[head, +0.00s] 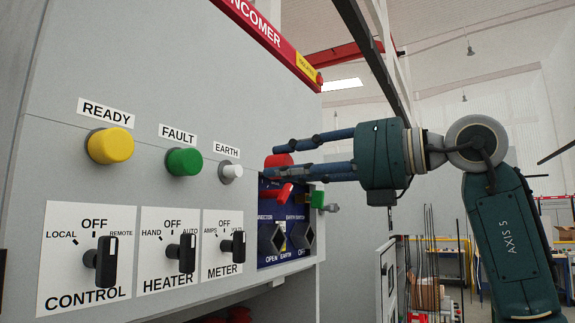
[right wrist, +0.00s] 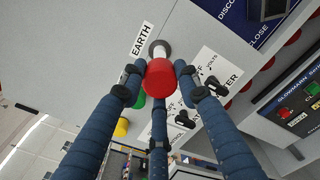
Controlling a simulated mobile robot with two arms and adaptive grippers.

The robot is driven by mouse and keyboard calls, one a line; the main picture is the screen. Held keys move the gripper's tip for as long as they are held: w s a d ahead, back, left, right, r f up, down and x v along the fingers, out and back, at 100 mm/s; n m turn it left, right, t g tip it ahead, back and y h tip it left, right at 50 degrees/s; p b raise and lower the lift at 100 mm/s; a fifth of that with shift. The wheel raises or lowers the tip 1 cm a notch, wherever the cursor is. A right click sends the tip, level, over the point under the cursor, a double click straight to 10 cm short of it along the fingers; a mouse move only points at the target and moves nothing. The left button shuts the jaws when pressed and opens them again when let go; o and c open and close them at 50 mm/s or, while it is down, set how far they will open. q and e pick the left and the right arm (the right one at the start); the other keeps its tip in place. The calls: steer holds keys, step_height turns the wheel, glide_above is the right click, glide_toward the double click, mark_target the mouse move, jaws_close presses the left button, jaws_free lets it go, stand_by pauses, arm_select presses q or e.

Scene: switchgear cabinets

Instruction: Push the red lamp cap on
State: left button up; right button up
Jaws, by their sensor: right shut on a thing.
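The red lamp cap (head: 277,160) is held between the fingers of my right gripper (head: 283,158), which reaches in from the right of the head view. In the right wrist view the red cap (right wrist: 160,78) sits between the blue fingers of my right gripper (right wrist: 162,84). The uncapped EARTH lamp (head: 231,172) is a small pale stub left of the cap and apart from it in the head view. In the right wrist view the lamp (right wrist: 160,49) shows just beyond the cap, partly hidden by it. My left gripper is out of view.
A green FAULT cap (head: 185,162) and a yellow READY cap (head: 110,146) project left of the EARTH lamp. Black rotary switches (head: 233,245) stick out below. A blue panel (head: 290,240) with a red part lies behind and below my fingers.

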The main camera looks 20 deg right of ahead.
mark_target(239, 170)
steer(key=shift+p+x, duration=0.35)
steer(key=shift+x, duration=0.5)
steer(key=shift+p+x, duration=0.6)
steer(key=shift+x, duration=1.35)
steer(key=shift+w+a, duration=0.25)
steer(key=shift+w+a+p, duration=0.25)
steer(key=shift+p, duration=0.1)
steer(key=shift+p+x, duration=0.45)
steer(key=shift+x, duration=0.8)
